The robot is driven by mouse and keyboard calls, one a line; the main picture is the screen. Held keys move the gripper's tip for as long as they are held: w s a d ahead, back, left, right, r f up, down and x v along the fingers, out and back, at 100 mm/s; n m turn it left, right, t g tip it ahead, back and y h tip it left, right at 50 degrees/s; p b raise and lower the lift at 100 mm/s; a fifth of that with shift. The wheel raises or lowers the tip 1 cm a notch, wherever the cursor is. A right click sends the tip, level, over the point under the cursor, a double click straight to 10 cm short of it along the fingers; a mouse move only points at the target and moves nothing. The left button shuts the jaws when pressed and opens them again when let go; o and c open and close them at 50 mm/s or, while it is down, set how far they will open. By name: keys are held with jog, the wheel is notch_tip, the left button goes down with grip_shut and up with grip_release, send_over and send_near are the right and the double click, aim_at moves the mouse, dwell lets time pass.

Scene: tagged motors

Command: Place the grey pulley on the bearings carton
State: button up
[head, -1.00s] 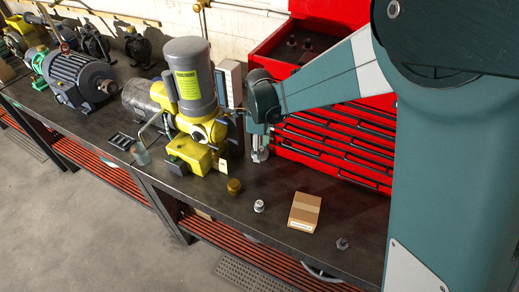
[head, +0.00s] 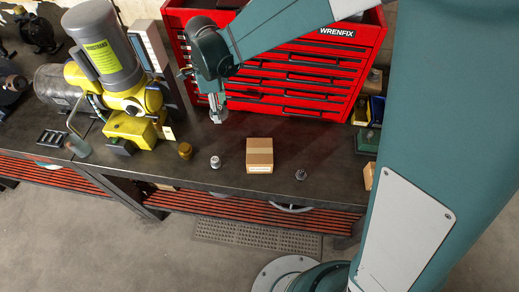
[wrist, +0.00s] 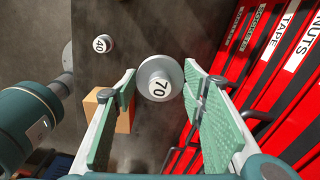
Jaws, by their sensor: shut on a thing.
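The grey pulley (wrist: 158,79), marked 70, is held between the two green-padded fingers of my gripper (wrist: 162,90) in the wrist view. In the head view my gripper (head: 217,104) points down with the pulley (head: 219,116) at its tips, behind and left of the carton. I cannot tell how high it is above the bench. The bearings carton (head: 259,155) is a closed brown box with a tape strip, near the bench's front edge. In the wrist view the carton (wrist: 123,119) is partly hidden behind the left finger.
A small pulley marked 40 (wrist: 103,44) stands left of the carton; it shows in the head view (head: 215,161). A brass-coloured part (head: 185,150) and a yellow motor unit (head: 130,127) are farther left. A nut-like part (head: 300,175) lies right. A red tool chest (head: 300,75) stands behind.

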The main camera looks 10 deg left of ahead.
notch_tip(320, 180, up, 4)
send_over(259, 150)
jog(key=shift+s+d+r, duration=0.1)
dwell(0.5)
jog(key=shift+f, duration=2.95)
jog(key=shift+f, duration=2.05)
jog(key=shift+f, duration=0.2)
jog(key=o, duration=1)
jog(key=shift+c, duration=0.2)
jog(key=shift+r, duration=0.25)
